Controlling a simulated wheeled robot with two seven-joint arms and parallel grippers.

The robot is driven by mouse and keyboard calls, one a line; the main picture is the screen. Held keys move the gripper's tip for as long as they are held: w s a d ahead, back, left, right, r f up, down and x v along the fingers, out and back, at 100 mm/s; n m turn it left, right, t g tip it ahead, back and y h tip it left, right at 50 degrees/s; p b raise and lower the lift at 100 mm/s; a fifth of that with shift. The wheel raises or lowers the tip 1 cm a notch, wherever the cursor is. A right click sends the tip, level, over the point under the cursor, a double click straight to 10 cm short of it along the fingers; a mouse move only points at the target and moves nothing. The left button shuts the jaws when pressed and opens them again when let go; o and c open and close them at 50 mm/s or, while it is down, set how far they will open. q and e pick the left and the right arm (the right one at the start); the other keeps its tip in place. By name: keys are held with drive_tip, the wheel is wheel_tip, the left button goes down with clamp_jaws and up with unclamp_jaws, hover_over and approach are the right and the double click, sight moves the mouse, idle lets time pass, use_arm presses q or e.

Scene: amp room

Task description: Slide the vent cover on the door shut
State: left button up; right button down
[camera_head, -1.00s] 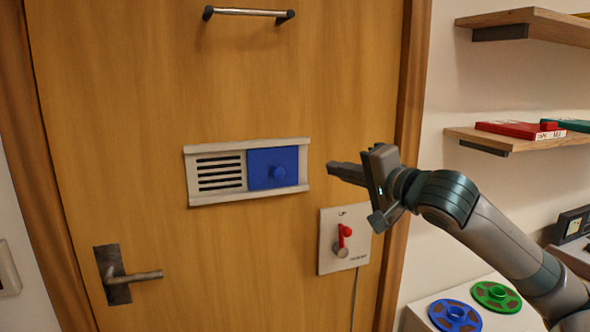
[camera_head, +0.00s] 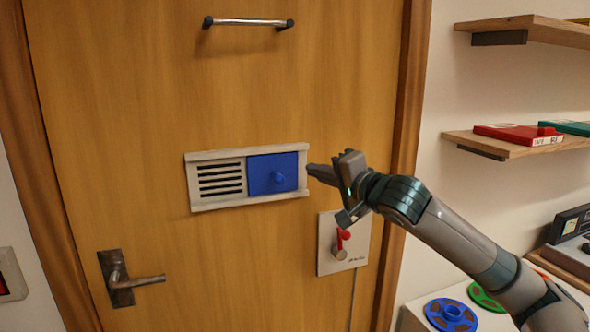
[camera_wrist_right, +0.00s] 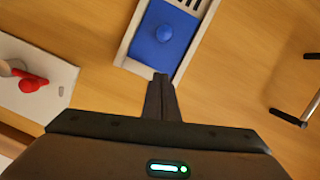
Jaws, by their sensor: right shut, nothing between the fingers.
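The blue vent cover (camera_head: 262,175) with a round blue knob (camera_head: 278,178) sits at the right end of the pale vent frame (camera_head: 225,155) on the door. The dark slots (camera_head: 220,180) on the left half of the frame are uncovered. My right gripper (camera_head: 312,172) is shut and empty, its fingertips close to the right end of the frame. In the right wrist view, the shut fingertips (camera_wrist_right: 161,80) point at the frame's near end, just below the blue cover (camera_wrist_right: 160,38). I cannot tell whether they touch the frame. My left gripper is not in view.
A switch plate (camera_head: 330,262) with a red-tipped lever (camera_head: 342,238) is on the door just below my right gripper. A door handle (camera_head: 130,280) is at lower left and a bar handle (camera_head: 248,22) above. Shelves (camera_head: 520,145) and reels (camera_head: 450,316) are at right.

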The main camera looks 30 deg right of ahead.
sight(295, 176)
drive_tip(key=w+a+p, duration=0.1)
drive_tip(key=w+a, duration=0.1)
drive_tip(key=w+a+f+p, duration=0.1)
drive_tip(key=shift+w+a+f+p, duration=0.2)
drive_tip(key=shift+w+a+p, duration=0.15)
drive_tip(key=shift+a, duration=0.1)
